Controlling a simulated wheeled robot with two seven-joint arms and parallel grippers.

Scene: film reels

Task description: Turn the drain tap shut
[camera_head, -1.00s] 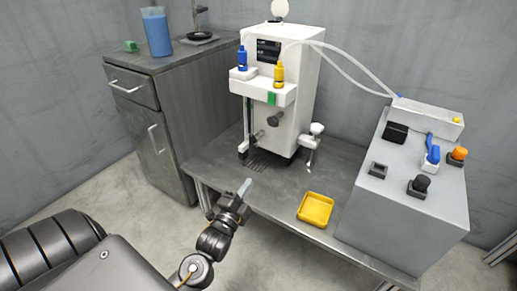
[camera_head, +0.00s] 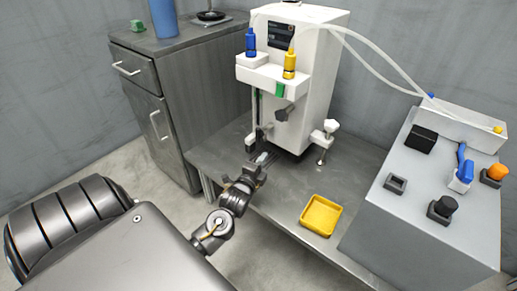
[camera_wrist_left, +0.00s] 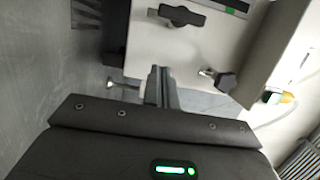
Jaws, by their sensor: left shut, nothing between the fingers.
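The white machine (camera_head: 310,75) stands on the metal table. A dark handle (camera_head: 284,113) is on the machine's front, and shows in the wrist view (camera_wrist_left: 181,15). My right gripper is out of view.
A yellow tray (camera_head: 321,215) lies on the table (camera_head: 277,204) at front right. A grey control box (camera_head: 415,205) with switches stands further right. A grey cabinet (camera_head: 190,100) is at the left. Clear tubes (camera_head: 372,65) run from machine to box.

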